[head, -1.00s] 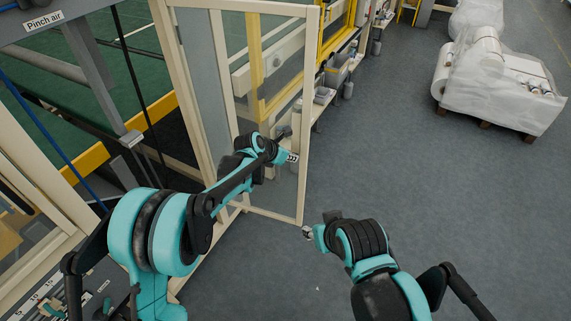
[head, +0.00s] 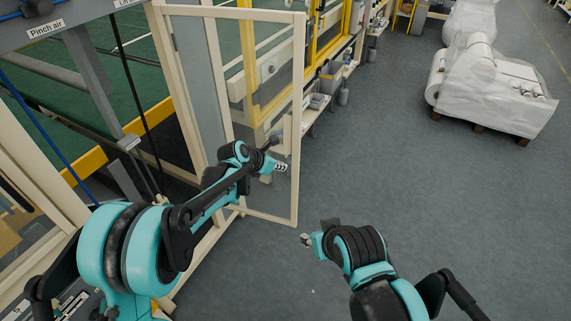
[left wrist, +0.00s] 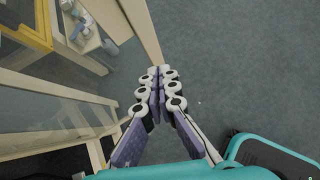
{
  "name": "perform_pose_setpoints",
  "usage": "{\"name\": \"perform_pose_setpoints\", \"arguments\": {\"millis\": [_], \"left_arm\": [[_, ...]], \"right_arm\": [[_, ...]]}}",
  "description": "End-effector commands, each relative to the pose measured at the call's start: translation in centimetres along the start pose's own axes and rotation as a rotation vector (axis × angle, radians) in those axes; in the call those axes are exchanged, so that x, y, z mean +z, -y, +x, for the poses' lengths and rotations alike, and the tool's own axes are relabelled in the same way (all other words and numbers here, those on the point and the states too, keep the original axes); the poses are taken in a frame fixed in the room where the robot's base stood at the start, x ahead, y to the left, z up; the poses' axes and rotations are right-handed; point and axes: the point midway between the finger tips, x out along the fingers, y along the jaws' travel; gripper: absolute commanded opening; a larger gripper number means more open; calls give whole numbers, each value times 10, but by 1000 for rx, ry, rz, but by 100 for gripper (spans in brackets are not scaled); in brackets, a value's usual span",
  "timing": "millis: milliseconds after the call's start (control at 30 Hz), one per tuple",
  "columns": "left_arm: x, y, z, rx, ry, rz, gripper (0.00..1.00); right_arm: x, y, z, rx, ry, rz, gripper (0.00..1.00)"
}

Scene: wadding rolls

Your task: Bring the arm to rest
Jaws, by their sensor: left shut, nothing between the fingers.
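My left arm reaches forward from the left in the head view, in front of the cream-framed clear door. My left gripper (head: 280,167) is near the door's outer upright. In the left wrist view the left gripper (left wrist: 159,73) has its fingertips together, with nothing between them. My right gripper (head: 306,239) is low in the middle of the head view, above bare floor. It is small and turned away, so its fingers cannot be made out.
The cream-framed door (head: 294,130) stands swung out from the machine, close to my left arm. A wrapped pallet of white rolls (head: 490,95) stands at the upper right. The grey floor (head: 420,200) is clear.

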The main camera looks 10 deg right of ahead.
Motion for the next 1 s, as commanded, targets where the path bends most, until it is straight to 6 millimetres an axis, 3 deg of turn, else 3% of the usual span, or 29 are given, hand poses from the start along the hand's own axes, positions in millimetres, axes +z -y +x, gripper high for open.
{"name": "perform_pose_setpoints", "arguments": {"millis": [100, 333, 767, 867, 1000], "left_arm": [[3, 5, -26, 3, 0, -2, 0], [4, 17, -63, 2, 0, -1, 0], [0, 19, -87, 15, -7, 49, 0], [-10, 15, -116, 48, -32, 200, 0], [-40, 11, -181, 109, -115, 565, 0]], "right_arm": [[-7, 0, -9, 0, -1, 0, 40], [-13, 0, -18, 0, -1, 0, 40], [-15, 0, -20, 0, -1, 0, 40], [-14, 0, -19, 0, -1, 0, 40], [-14, 0, -19, 0, -1, 0, 40]]}}
